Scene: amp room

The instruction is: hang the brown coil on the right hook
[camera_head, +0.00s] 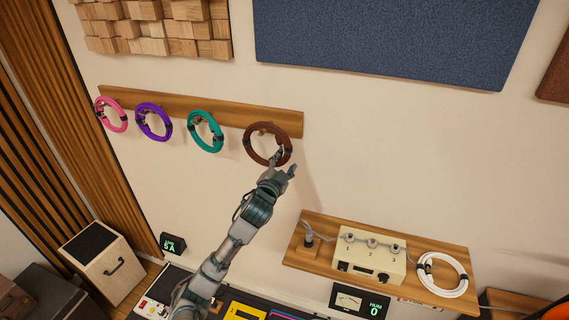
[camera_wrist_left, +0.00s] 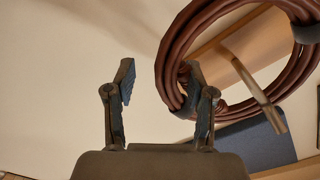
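The brown coil (camera_head: 249,147) is at the right end of the wooden hook rail (camera_head: 215,113), around the rightmost hook (camera_head: 262,126). In the left wrist view the brown coil (camera_wrist_left: 172,58) fills the upper right, and the hook (camera_wrist_left: 252,78) passes through its opening. My left gripper (camera_head: 285,163) is at the coil's lower right edge. Its fingers are spread (camera_wrist_left: 160,72) in the left wrist view, with the right finger overlapping the coil's near edge. I cannot tell whether they touch. My right gripper is not in view.
Pink (camera_head: 101,114), purple (camera_head: 140,120) and teal (camera_head: 191,131) coils hang along the rail to the left. Below right, a wooden shelf (camera_head: 310,262) holds a cream switch box (camera_head: 365,258) and a white coil (camera_head: 425,275). The wall between rail and shelf is clear.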

